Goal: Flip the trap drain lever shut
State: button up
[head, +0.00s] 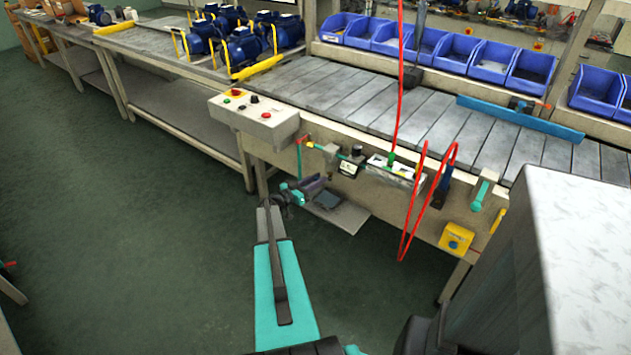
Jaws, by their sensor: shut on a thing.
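A thin air pipe (299,158) drops down the front of the conveyor frame, below the control box. My gripper (303,190) is at the foot of this pipe, low in front of the frame, at the end of my teal and grey arm. It is shut on a small part there, which I take to be the trap drain lever. The lever is too small and too much covered by the gripper for me to tell its angle.
A control box (254,113) juts out above the gripper. Air fittings (350,164) and a hanging red hose (408,225) are to the right. A grey plate (342,215) sits low beside the gripper. A yellow button box (456,238) is further right.

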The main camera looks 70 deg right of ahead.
jog(key=shift+w+d+r+t, duration=0.15)
jog(key=shift+w+d+t, duration=0.15)
jog(key=shift+w, duration=0.05)
jog(key=o, duration=1)
jog(key=shift+s, duration=0.1)
jog(key=shift+f, duration=0.2)
jog(key=shift+a, duration=0.25)
jog(key=v, duration=0.6)
jog(key=b+v, duration=0.1)
jog(key=v, duration=0.6)
jog(key=shift+a+f, duration=0.15)
jog(key=shift+f, duration=0.05)
